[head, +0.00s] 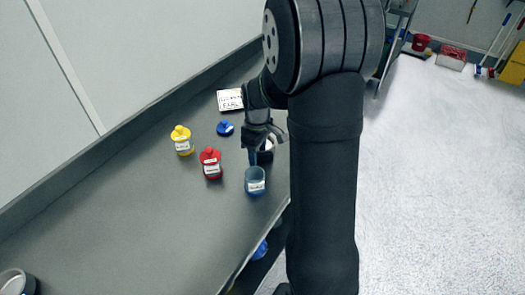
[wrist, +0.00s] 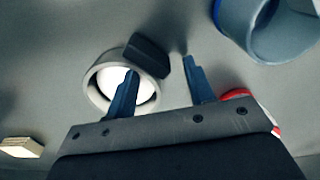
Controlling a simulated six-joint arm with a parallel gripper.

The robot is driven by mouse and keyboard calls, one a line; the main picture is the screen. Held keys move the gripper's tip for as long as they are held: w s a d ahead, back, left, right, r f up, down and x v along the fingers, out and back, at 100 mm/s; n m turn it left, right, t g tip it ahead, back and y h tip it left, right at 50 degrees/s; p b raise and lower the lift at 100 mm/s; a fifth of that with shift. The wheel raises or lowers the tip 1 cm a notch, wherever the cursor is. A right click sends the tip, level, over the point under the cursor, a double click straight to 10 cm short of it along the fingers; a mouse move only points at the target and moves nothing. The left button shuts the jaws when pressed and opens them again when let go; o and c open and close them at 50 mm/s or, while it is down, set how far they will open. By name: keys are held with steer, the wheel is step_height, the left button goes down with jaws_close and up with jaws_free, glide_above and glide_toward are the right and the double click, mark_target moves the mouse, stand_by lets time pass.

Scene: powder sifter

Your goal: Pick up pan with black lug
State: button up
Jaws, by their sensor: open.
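The pan (wrist: 97,97) is a round light-grey dish with a white inside and a black block-shaped lug (wrist: 148,54) on its rim. It is left of centre in the wrist view. In the head view the pan (head: 270,145) is mostly hidden by my gripper (head: 258,154). In the wrist view my gripper (wrist: 161,66) is open, with two blue fingers. The left finger overlaps the pan's inside, and the right finger is to the right of the lug. The lug appears between and just beyond the fingertips; I cannot tell whether they touch it.
A blue open jar (head: 255,181) stands close to my gripper, with a red jar (head: 211,163) and yellow jar (head: 182,140) to its left. A blue lid (head: 225,128) and a white sign (head: 230,99) lie behind.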

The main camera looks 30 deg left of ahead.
jaws_close()
stand_by(0.3)
